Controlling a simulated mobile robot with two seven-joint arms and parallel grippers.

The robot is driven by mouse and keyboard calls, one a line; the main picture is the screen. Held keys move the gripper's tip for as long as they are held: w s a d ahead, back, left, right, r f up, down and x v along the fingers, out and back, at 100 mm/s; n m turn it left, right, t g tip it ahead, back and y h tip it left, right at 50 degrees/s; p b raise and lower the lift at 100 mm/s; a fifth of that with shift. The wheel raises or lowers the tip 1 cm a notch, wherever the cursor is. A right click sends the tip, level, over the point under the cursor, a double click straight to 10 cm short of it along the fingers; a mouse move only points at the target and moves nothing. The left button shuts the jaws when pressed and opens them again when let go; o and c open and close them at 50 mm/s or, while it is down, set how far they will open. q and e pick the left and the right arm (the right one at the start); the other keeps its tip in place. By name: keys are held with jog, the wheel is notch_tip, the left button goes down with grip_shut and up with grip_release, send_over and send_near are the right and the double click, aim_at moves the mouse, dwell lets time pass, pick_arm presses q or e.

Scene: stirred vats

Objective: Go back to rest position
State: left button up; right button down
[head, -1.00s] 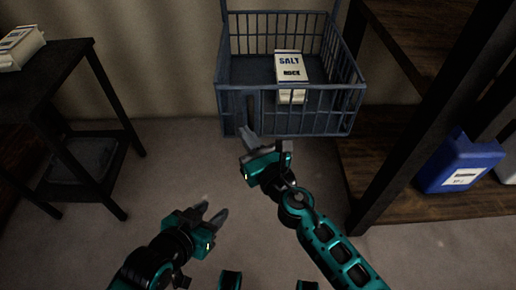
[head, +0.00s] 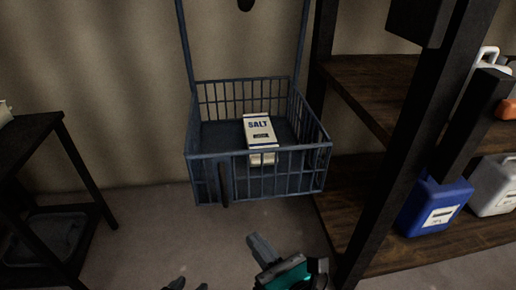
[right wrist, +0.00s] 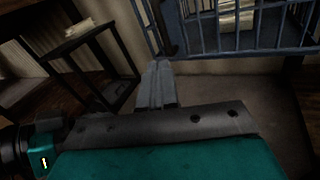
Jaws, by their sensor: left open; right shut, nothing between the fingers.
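My right gripper (head: 262,250) is at the bottom of the head view, in front of and below the blue wire basket (head: 258,188). Its fingers are together with nothing between them; they show in the right wrist view (right wrist: 157,86) too, apart from the basket (right wrist: 235,45) beyond. My left gripper (head: 187,285) is at the bottom edge of the head view, with only its fingertips showing, spread and empty. A white salt carton (head: 260,132) lies in the basket, leaning back.
A dark side table (head: 40,130) stands at the left, with a grey bin on its lower shelf. A wooden shelf (head: 360,165) at the right holds a blue jug (head: 434,203) and a whitish jug (head: 492,185). Bare floor lies below the basket.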

jog(key=s+d+f+n+g+h, duration=0.25)
jog(key=d+f+n, duration=0.35)
jog(key=n, duration=1.1)
jog(key=s+d+f+n+g+h, duration=0.3)
jog(key=d+n, duration=0.6)
jog(key=n, duration=0.8)
pick_arm(q)
jog(key=s+a+r+y+p, duration=0.1)
jog(key=a+r+p, duration=0.2)
jog(key=r+p, duration=0.9)
jog(key=p, duration=0.5)
jog(key=shift+s+a, duration=0.3)
jog(key=shift+s, duration=0.1)
pick_arm(e)
notch_tip(320, 180, up, 12)
jog(key=s+d+t+h, duration=0.1)
jog(key=d+h, duration=0.1)
jog(key=shift+s+d+m, duration=0.2)
jog(key=shift+d+m, duration=0.1)
jog(key=shift+d, duration=0.1)
jog(key=shift+f+h, duration=0.15)
jog(key=shift+h, duration=0.1)
pick_arm(q)
jog(key=shift+s+d, duration=0.1)
